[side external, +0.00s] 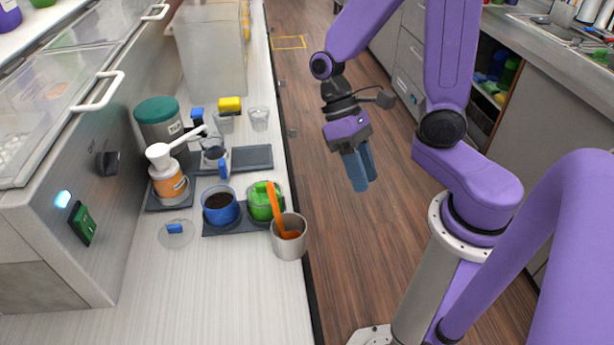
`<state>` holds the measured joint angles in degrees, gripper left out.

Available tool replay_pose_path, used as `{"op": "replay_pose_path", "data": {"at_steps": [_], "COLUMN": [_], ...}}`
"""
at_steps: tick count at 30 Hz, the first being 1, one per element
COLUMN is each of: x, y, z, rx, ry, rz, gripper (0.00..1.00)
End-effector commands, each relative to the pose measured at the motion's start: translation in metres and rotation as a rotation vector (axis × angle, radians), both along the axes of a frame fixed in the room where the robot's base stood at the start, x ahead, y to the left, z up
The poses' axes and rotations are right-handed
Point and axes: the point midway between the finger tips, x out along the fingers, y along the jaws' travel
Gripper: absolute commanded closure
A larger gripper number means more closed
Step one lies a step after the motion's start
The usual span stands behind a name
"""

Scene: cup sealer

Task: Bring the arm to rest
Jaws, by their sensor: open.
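My gripper (359,170), with blue fingers, hangs over the wood floor to the right of the counter's edge. Its fingers point down and slightly right, and nothing shows between them. The fingers overlap in this view, so the gap is hard to see. My purple arm rises from its base at the right and bends down to the gripper. The gripper is apart from the counter and everything on it.
The white counter (250,310) holds a metal cup with an orange utensil (289,240), a green cup (262,203), a blue cup (220,206), a pump bottle (169,180), and clear cups (259,118). A steel machine (60,190) stands left. The floor (340,260) is clear around the gripper.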

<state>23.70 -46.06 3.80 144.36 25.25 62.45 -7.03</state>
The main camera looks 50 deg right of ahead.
Motion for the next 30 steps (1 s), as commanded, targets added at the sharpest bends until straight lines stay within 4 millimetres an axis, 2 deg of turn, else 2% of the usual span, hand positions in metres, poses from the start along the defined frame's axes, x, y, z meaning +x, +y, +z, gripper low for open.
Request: {"op": "replay_pose_path", "data": {"at_steps": [12, 21, 30], "x": [-0.014, -0.027, -0.041], "y": [-0.014, -0.011, -0.004], "z": [0.015, 0.034, 0.051], "rx": [0.006, 0.073, 0.146], "ry": [-0.325, -0.561, -0.715], "rz": [0.412, 0.672, 0.828], "gripper": [0.60, 0.60, 0.60]}}
